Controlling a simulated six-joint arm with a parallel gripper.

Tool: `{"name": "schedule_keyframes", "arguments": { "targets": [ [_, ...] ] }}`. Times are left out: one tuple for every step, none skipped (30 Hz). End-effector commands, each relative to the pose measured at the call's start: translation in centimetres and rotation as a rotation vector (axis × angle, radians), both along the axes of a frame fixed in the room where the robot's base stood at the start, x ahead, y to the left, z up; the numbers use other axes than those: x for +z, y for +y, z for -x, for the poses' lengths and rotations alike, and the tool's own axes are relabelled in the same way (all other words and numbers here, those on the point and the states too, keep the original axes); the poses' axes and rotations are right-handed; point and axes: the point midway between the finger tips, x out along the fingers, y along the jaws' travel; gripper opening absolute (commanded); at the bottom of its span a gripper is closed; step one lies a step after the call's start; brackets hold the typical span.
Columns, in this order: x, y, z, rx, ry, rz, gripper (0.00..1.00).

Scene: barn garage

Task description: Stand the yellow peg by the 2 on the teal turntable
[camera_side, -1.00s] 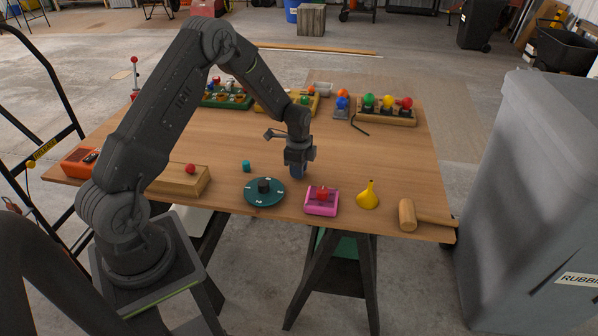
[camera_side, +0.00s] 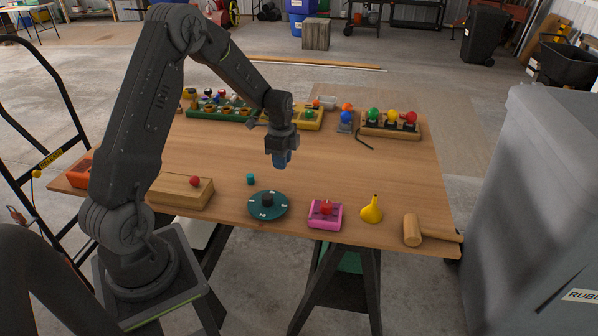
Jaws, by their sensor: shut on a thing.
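The teal turntable (camera_side: 284,209) lies flat near the table's front edge, with a dark knob (camera_side: 267,200) at its centre. Small white marks sit around its top, too small to read, so I cannot tell which is the 2. My gripper (camera_side: 281,163) points down above the table, behind and slightly right of the turntable and apart from it. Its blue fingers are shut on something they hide. I cannot make out a yellow peg in this view.
A small teal cylinder (camera_side: 250,179) stands behind the turntable. A wooden box (camera_side: 181,192) with a red ball is left of it. A pink box (camera_side: 325,216), a yellow funnel (camera_side: 371,211) and a mallet (camera_side: 412,231) are to the right. Ball racks (camera_side: 391,131) line the back.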

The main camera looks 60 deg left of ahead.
Motion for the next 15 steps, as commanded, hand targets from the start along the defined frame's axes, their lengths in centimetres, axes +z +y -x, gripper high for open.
{"name": "schedule_keyframes", "arguments": {
  "targets": [
    [0.7,0.8,0.9,0.006,-0.002,-0.001,0.02],
    [1.1,1.2,1.3,0.005,-0.002,-0.001,0.02],
    [1.5,1.7,1.8,0.005,-0.002,-0.001,0.02],
    [1.8,2.0,2.2,0.004,-0.002,-0.001,0.02],
    [2.1,2.3,2.5,0.004,-0.002,-0.001,0.02],
    [2.4,2.7,2.9,0.003,-0.002,-0.001,0.02],
    [2.6,2.9,3.2,0.003,-0.001,-0.001,0.02],
    [2.8,3.1,3.4,0.002,-0.001,-0.001,0.02],
    [3.0,3.3,3.7,0.001,-0.001,-0.001,0.02],
    [3.1,3.5,3.9,-0.003,0.000,0.000,0.02],
    [3.3,3.6,4.2,-0.010,0.000,0.000,0.02],
    [3.5,3.6,4.6,-0.024,0.000,0.000,0.02],
    [3.7,3.6,5.0,-0.041,0.000,0.000,0.02],
    [3.8,3.6,5.5,-0.064,0.001,0.000,0.02],
    [4.1,3.5,6.2,-0.100,-0.001,-0.001,0.02]
  ]
}}
